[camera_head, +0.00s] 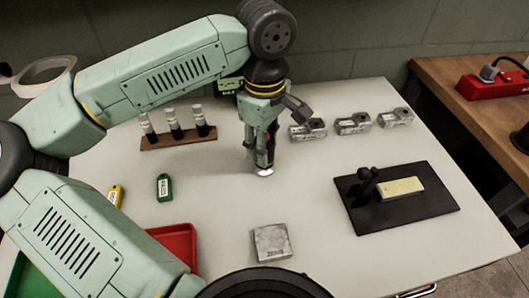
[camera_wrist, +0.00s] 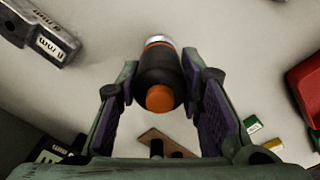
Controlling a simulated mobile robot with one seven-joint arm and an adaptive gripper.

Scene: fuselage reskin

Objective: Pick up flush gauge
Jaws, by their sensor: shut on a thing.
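My gripper (camera_head: 262,158) points straight down over the middle of the table, shut on a dark cylindrical tool. In the wrist view the tool (camera_wrist: 160,78) sits between both fingers, with an orange round end toward the camera, an orange band and a silver far end. I take it to be the flush gauge, though no label on it can be read. In the head view its silver tip (camera_head: 265,172) shows below the fingers, at or close above the tabletop; I cannot tell which. The fingers hide most of its body there.
Several grey marked blocks (camera_head: 353,124) stand at the back right. A rack (camera_head: 178,142) holds three dark vials. A black plate (camera_head: 415,212) carries a yellowish block. A grey square block (camera_head: 271,243), green tag (camera_head: 164,188), yellow tag (camera_head: 115,195) and red tray (camera_head: 178,243) lie nearer.

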